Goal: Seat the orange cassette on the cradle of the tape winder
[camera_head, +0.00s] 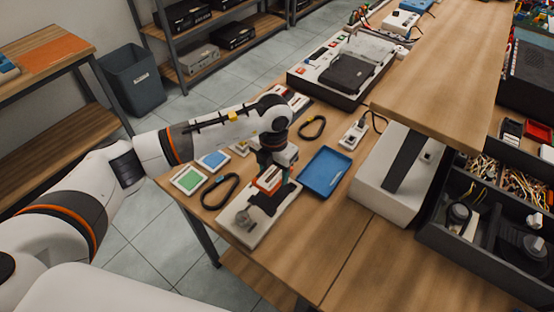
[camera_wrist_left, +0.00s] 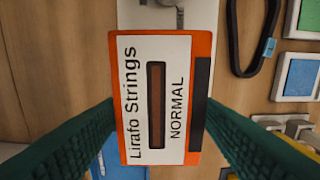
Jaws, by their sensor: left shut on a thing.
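The orange cassette (camera_wrist_left: 183,90) has a white label reading "Lirafo Strings NORMAL". My left gripper (camera_wrist_left: 160,112) is shut on it, with a green finger pad at each side. In the head view the cassette (camera_head: 268,179) hangs below the left wrist, over the tape winder (camera_head: 240,219). The winder is a pale base with a round clear part at its near left and a dark part by the cassette. I cannot tell whether the cassette touches the cradle, which the gripper and cassette largely hide. My right gripper is not in view.
Green (camera_head: 189,179) and blue (camera_head: 213,159) framed squares and black belt loops (camera_head: 220,192) lie near the winder. A blue tray (camera_head: 325,172) lies to its right. A white housing (camera_head: 393,188) stands further right. The table's front (camera_head: 345,285) is clear.

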